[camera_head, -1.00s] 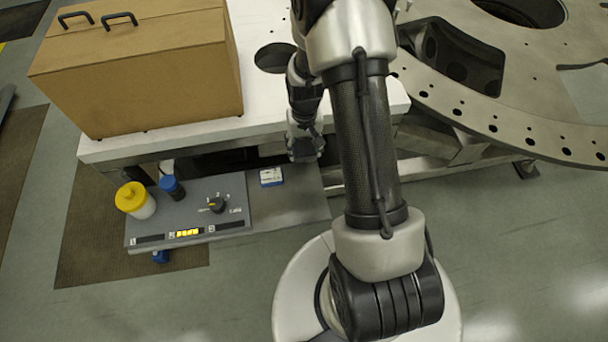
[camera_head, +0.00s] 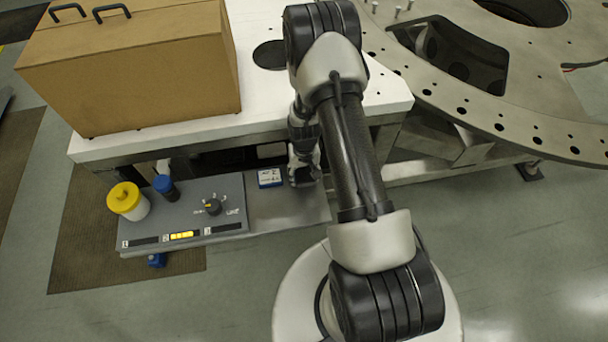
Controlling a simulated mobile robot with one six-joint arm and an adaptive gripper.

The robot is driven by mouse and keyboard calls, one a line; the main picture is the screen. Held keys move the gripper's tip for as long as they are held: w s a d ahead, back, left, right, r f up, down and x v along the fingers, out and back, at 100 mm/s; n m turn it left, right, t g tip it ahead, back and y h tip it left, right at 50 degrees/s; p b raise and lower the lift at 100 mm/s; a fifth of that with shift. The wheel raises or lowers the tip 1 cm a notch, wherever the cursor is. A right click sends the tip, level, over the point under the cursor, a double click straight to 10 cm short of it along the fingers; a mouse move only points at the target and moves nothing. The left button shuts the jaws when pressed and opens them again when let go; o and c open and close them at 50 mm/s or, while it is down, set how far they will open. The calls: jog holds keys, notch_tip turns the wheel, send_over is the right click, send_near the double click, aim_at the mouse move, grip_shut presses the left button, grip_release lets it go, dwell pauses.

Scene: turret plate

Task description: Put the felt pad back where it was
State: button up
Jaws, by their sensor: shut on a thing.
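My gripper (camera_head: 304,178) is at the front shelf (camera_head: 285,208), below the front edge of the white table, close to the right side of a small blue-and-white box (camera_head: 270,178). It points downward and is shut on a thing. The fingertips are small and dark here, and what they hold is hidden; I take it to be the felt pad, whose own surface I cannot make out. I cannot tell whether it touches the shelf.
On the shelf's left stand a control panel with a knob (camera_head: 213,207), a yellow-capped jar (camera_head: 127,202) and a blue-capped bottle (camera_head: 166,188). A cardboard box (camera_head: 135,75) sits on the white table (camera_head: 200,134). A large perforated metal plate (camera_head: 480,108) spreads at right.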

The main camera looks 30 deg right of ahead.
jog(key=shift+r, duration=0.1)
jog(key=o, duration=1)
jog(key=shift+o, duration=0.2)
